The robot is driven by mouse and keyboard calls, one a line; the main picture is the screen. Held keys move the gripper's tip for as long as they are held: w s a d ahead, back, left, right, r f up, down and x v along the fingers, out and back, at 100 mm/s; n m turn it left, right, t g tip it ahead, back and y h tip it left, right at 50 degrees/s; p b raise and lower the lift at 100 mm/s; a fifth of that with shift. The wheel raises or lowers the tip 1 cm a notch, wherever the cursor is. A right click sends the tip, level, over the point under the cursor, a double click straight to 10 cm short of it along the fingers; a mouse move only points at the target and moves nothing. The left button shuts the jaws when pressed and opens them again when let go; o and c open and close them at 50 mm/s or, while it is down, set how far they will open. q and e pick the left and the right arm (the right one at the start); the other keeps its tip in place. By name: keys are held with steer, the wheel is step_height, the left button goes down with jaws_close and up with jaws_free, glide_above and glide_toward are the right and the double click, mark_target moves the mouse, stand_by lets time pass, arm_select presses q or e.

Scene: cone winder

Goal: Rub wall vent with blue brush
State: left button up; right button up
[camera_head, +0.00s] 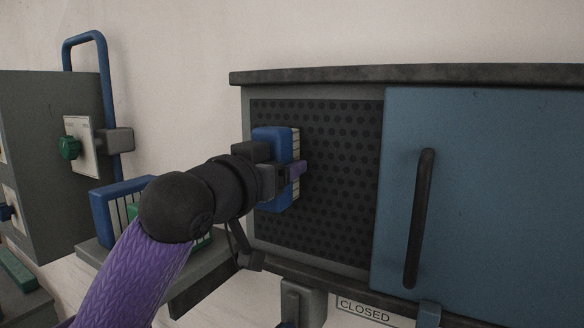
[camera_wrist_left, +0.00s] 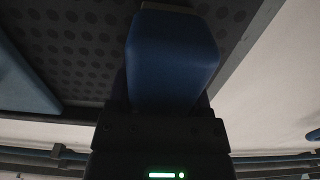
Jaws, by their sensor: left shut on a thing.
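The wall vent (camera_head: 345,190) is a dark perforated panel in a grey frame, left of a blue door. It also shows in the left wrist view (camera_wrist_left: 68,50). My left gripper (camera_head: 285,172) is shut on the blue brush (camera_head: 271,143) in front of the vent's left part. The brush stands upright with its pale bristles towards the vent. Whether the bristles touch the vent I cannot tell. In the left wrist view the blue brush back (camera_wrist_left: 172,58) fills the upper middle. My right gripper is not in view.
A blue cabinet door (camera_head: 500,190) with a black vertical handle (camera_head: 420,218) is right of the vent. A "CLOSED" sign (camera_head: 364,311) is below. At left are a grey box (camera_head: 45,130) with a green knob (camera_head: 69,148), a blue pipe (camera_head: 108,85) and a blue rack (camera_head: 103,215) on a shelf.

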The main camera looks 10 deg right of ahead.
arm_select(q)
steer(key=w+a, duration=0.1)
steer(key=a, duration=0.1)
steer(key=shift+w+a, duration=0.35)
steer(key=shift+w, duration=0.05)
steer(key=shift+d, duration=0.1)
steer(key=shift+s, duration=0.15)
steer(key=b+v, duration=0.2)
steer(key=v, duration=0.3)
steer(key=shift+s+a, duration=0.3)
steer(key=shift+a, duration=0.05)
steer(key=v, duration=0.3)
